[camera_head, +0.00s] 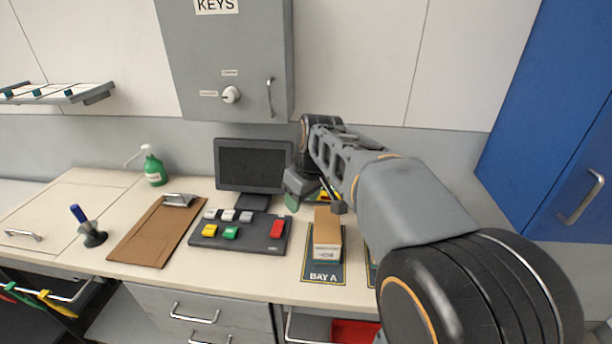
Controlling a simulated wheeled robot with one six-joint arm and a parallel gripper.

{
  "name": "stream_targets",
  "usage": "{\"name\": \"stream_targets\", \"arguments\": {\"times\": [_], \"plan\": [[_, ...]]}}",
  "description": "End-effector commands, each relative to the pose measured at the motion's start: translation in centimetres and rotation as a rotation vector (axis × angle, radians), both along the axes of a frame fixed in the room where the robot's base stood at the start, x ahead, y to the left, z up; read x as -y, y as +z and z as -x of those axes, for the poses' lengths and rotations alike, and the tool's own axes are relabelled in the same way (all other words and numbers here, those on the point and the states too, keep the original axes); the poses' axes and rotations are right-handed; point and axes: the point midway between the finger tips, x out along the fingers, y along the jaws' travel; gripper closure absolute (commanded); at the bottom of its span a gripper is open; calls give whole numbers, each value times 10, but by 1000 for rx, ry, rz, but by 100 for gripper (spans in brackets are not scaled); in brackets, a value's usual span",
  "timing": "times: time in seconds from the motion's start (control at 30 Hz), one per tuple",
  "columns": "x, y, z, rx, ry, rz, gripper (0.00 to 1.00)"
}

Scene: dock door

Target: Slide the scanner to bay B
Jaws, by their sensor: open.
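I cannot make out a scanner for certain. A tan-topped box with a pale printed front (327,236) stands on the dark mat marked BAY A (324,277). A small yellow and red item (328,197) shows behind the box, partly covered by my gripper. My gripper (315,204) is open, above the counter behind the box and right of the monitor; whether it touches anything is unclear. Another dark mat edge (371,268) shows right of BAY A; my arm hides most of it, and no bay B label is visible.
A grey key cabinet (229,60) hangs above. A blue cabinet (548,130) is at right.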

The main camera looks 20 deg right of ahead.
Motion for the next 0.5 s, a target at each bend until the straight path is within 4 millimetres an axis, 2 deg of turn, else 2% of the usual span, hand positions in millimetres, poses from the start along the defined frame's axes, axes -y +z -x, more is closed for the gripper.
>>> {"name": "stream_targets", "arguments": {"times": [0.03, 0.2, 0.33, 0.5], "plan": [[17, 12, -25, -7, 51, -9, 48], [64, 33, -86, 9, 282, -41, 48], [94, 38, -117, 40, 440, -61, 48], [122, 37, -140, 82, 588, -76, 48]]}}
